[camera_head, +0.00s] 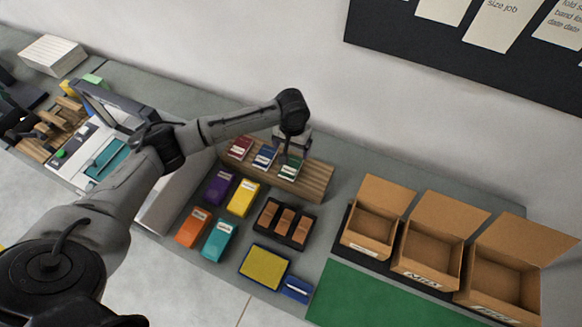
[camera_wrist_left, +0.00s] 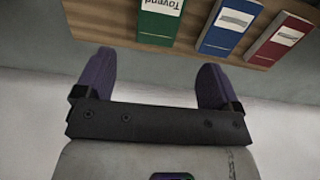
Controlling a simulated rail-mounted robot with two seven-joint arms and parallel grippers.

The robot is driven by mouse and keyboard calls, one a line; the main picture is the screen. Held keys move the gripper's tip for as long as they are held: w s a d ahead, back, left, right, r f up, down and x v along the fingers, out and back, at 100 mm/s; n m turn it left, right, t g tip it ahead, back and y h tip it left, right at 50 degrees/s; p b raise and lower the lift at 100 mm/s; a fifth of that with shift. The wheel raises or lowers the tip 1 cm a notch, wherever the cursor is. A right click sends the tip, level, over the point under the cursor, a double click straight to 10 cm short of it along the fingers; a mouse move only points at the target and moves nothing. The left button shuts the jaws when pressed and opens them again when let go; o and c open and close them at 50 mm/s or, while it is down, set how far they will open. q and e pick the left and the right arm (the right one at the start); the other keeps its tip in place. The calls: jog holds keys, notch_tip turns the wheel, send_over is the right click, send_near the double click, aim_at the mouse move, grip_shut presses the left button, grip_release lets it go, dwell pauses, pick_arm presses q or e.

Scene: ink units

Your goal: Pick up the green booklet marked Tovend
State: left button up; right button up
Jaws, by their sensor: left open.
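The green booklet (camera_head: 290,168) stands in a wooden rack (camera_head: 317,181), at the right end of a row of three booklets. In the left wrist view the green booklet (camera_wrist_left: 160,24) shows its white label, marked Tovend, upside down at the top. My left gripper (camera_head: 291,151) is over the rack close to the green booklet. In the left wrist view its two purple fingers (camera_wrist_left: 155,72) are apart with nothing between them, and the booklet lies just beyond them. My right gripper is not in view.
A blue booklet (camera_head: 265,156) and a red booklet (camera_head: 240,148) stand left of the green one. Coloured boxes, such as a yellow box (camera_head: 243,198), lie in front of the rack. Open cardboard boxes (camera_head: 372,220) stand at right. A wall is behind.

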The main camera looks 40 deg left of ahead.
aim_at(292, 163)
pick_arm(q)
notch_tip(292, 163, down, 3)
jog(key=shift+r, duration=0.1)
jog(key=shift+s+d+f, duration=0.1)
jog(key=shift+d+f, duration=0.05)
jog(key=shift+f, duration=2.6)
jog(key=c, duration=1)
jog(key=shift+r, duration=0.1)
